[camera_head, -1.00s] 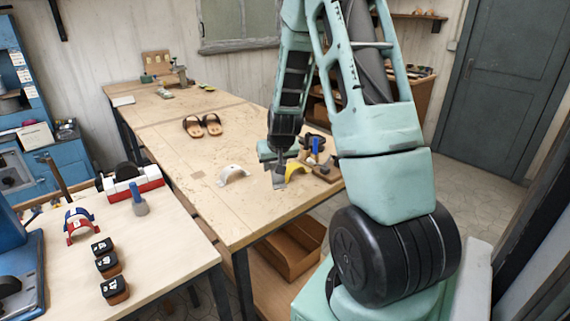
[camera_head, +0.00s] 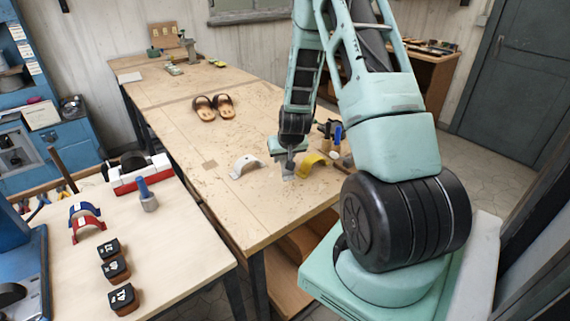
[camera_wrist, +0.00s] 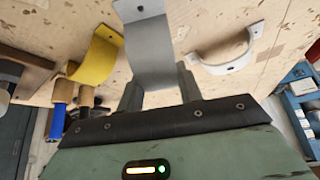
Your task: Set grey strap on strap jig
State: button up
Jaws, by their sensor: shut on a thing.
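The grey strap (camera_wrist: 150,55) is a curved band with a hole near its far end. My gripper (camera_wrist: 158,92) is shut on its near end, one finger on each side. In the head view the grey strap (camera_head: 288,173) is small, below my gripper (camera_head: 289,160), between a white strap and a yellow strap. Whether it touches the table is unclear. I cannot tell for sure which thing is the strap jig.
The white strap (camera_head: 245,165) and yellow strap (camera_head: 312,165) lie close on either side. Blue-handled tools (camera_head: 337,133) stand beyond the yellow one. Sandals (camera_head: 214,107) lie farther back. The left table holds red and blue straps (camera_head: 86,220) and several dark blocks (camera_head: 116,268).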

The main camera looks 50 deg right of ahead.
jog(key=shift+f+p, duration=0.5)
jog(key=shift+f, duration=1.4)
jog(key=o, duration=1)
jog(key=shift+f, duration=0.1)
jog(key=shift+s+r, duration=0.1)
jog(key=shift+r, duration=0.25)
jog(key=b+v, duration=0.3)
jog(key=v, duration=0.8)
jog(key=shift+s+a+r+b, duration=0.15)
jog(key=shift+r+b, duration=0.1)
jog(key=shift+b, duration=0.05)
